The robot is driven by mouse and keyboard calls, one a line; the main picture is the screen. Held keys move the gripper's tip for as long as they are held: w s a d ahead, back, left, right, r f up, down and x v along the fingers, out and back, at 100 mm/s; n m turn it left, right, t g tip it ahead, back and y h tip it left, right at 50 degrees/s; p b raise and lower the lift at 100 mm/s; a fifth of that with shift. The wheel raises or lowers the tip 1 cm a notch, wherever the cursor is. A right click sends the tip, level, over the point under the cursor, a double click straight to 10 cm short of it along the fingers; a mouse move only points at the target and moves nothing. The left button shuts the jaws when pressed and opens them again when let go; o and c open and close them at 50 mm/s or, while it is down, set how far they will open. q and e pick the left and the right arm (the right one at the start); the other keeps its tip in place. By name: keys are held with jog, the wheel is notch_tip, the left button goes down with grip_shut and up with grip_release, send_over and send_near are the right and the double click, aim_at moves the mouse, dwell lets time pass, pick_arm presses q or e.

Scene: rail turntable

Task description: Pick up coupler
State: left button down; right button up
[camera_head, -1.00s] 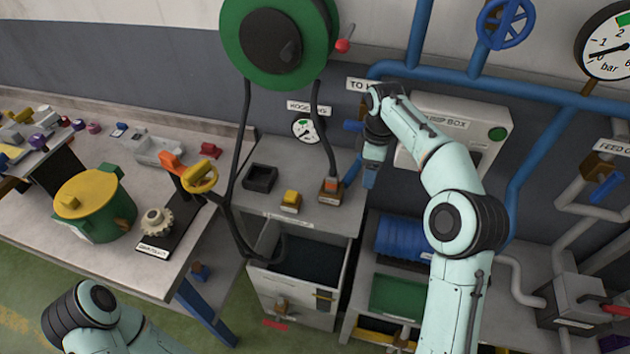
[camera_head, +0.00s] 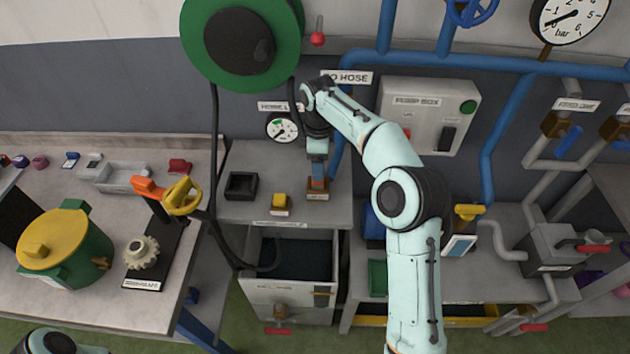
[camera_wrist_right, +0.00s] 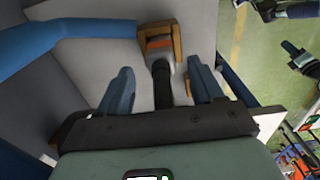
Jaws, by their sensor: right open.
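The coupler appears to be the orange-marked fitting (camera_wrist_right: 160,43) at the end of a black hose (camera_wrist_right: 161,85), seated at a brown bracket in the right wrist view. In the head view its brown and orange block (camera_head: 318,189) stands on the grey cabinet top, partly covered by my gripper. My right gripper (camera_head: 317,172) is over it, pointing down. In the right wrist view the blue fingers (camera_wrist_right: 160,80) are open, one on each side of the hose, with gaps visible. My left gripper is out of view.
A black square tray (camera_head: 241,186) and a yellow block (camera_head: 280,202) sit left of the coupler. The green hose reel (camera_head: 285,45) hangs above, its black hose looping down. An open drawer (camera_head: 290,290) is below. A blue pipe (camera_wrist_right: 60,30) runs close beside the gripper.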

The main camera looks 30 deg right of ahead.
jog(key=f, duration=0.4)
jog(key=shift+s+f+b, duration=0.25)
jog(key=shift+b, duration=0.15)
jog(key=shift+w+f, duration=0.15)
jog(key=shift+f, duration=0.45)
jog(key=c, duration=1.2)
